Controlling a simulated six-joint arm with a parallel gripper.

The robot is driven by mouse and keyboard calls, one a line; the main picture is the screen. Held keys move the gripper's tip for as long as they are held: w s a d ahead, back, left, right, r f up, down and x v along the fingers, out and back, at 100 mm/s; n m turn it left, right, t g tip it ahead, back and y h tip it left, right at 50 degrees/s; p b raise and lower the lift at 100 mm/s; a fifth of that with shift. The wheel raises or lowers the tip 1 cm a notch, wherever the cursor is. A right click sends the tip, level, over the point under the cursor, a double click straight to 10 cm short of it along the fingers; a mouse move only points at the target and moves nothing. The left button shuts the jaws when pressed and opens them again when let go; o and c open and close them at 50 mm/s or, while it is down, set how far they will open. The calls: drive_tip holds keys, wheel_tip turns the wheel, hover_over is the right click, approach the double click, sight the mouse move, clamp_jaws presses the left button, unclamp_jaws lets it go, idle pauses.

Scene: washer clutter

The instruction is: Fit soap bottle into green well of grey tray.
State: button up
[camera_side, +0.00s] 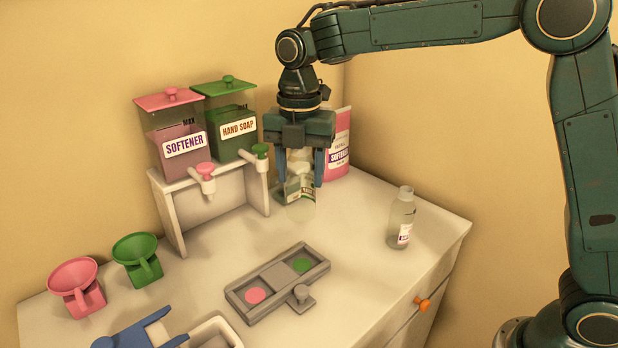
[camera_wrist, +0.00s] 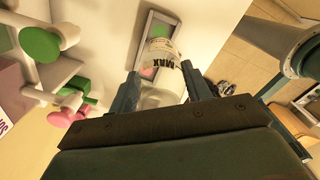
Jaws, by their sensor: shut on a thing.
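My gripper (camera_side: 303,183) is shut on a clear bottle with a green-and-white label, the soap bottle (camera_side: 300,208), right of the dispensers. The bottle hangs between the fingers and looks upright; whether its base clears the counter is hard to tell. In the wrist view my gripper (camera_wrist: 162,82) holds the bottle (camera_wrist: 160,98), with part of the tray behind it. The grey tray (camera_side: 258,311) lies on the counter in front, with a pink-marked well (camera_side: 255,296) at left and a green-marked well (camera_side: 301,265) at right. Both wells look empty.
A clear bottle with a softener label (camera_side: 402,222) stands right of the tray. Softener (camera_side: 178,135) and hand soap (camera_side: 231,115) dispensers stand on a white rack at the back. Pink (camera_side: 76,285) and green (camera_side: 138,258) funnel cups stand left. A pink pouch (camera_side: 341,135) is behind my gripper.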

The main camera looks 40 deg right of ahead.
wheel_tip(320, 180, down, 13)
idle(0.8)
drive_tip(key=shift+f, duration=0.15)
drive_tip(key=o, duration=0.9)
drive_tip(key=shift+o, duration=0.2)
wheel_tip(320, 180, up, 12)
drive_tip(key=shift+r, duration=0.2)
idle(0.3)
